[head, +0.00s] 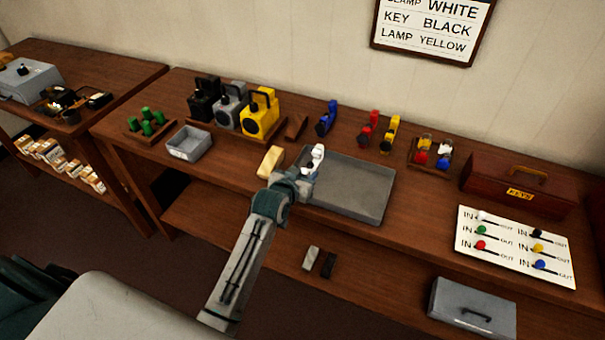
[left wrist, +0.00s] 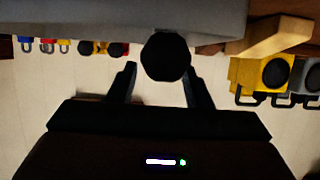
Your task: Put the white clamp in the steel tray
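The white clamp (head: 317,155) is at the end of my left gripper (head: 306,172) in the head view, over the left back edge of the steel tray (head: 345,202). In the left wrist view a dark round end (left wrist: 166,57) sits between the two fingers of my left gripper (left wrist: 161,75), which look closed around it. The rest of the clamp is hidden there. The tray's grey side (left wrist: 110,18) fills the top of that view. The tray looks empty where I can see it. My right gripper is in neither view.
A yellow block (head: 270,162) lies left of the tray. Blue (head: 326,118), red (head: 368,127) and yellow (head: 390,134) clamps stand behind it. A red toolbox (head: 520,187) and lever panel (head: 515,246) are at right. A small grey bin (head: 190,144) is at left.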

